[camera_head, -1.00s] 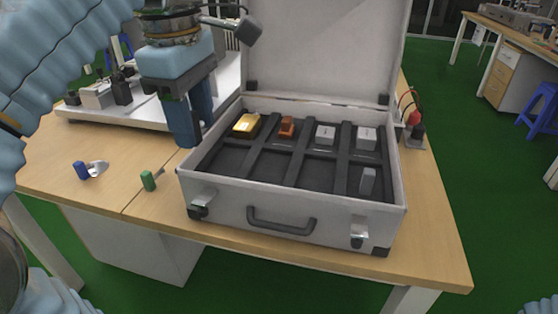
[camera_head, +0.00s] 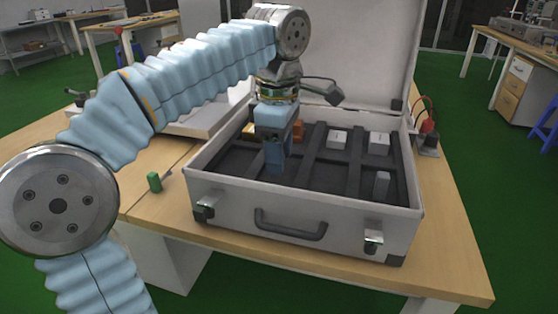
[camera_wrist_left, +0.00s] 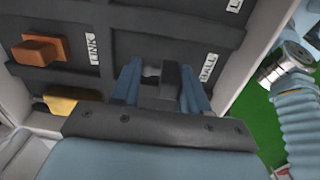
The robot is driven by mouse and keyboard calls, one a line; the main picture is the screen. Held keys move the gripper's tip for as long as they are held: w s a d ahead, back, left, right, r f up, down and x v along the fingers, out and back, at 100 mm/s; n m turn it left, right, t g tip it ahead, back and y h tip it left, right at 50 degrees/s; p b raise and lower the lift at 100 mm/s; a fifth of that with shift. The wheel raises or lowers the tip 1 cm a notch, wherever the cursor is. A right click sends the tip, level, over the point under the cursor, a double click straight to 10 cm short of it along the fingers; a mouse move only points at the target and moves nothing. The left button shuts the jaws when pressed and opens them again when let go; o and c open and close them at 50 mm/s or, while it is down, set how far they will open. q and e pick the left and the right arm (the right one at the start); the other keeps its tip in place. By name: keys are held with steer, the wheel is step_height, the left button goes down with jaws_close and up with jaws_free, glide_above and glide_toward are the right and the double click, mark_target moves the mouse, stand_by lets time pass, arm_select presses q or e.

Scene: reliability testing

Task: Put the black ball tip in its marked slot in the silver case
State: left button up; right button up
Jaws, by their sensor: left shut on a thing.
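My left gripper (camera_head: 276,168) is inside the outline of the open silver case (camera_head: 300,203), over the front row of slots, left of the middle. It is shut on a dark block, the black ball tip (camera_wrist_left: 160,92), which shows between its fingers in the left wrist view. A grey part shows on the far side of the block. A white label reading BALL (camera_wrist_left: 208,68) lies just right of the fingers. How high the tip is above the slot floor cannot be told. The right gripper is out of view.
An orange piece (camera_wrist_left: 38,50) beside the LINK label (camera_wrist_left: 93,50) and a yellow piece (camera_wrist_left: 74,103) sit in nearby slots. White blocks (camera_head: 337,138) fill back slots; a grey piece (camera_head: 381,185) stands front right.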

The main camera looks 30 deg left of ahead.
arm_select(q)
steer(key=shift+f, duration=0.5)
steer(key=shift+s+f, duration=0.1)
steer(key=o, duration=1.1)
steer(key=shift+c, duration=0.2)
step_height(320, 180, up, 8)
steer(key=shift+s+f+p, duration=0.15)
steer(key=shift+p, duration=1.05)
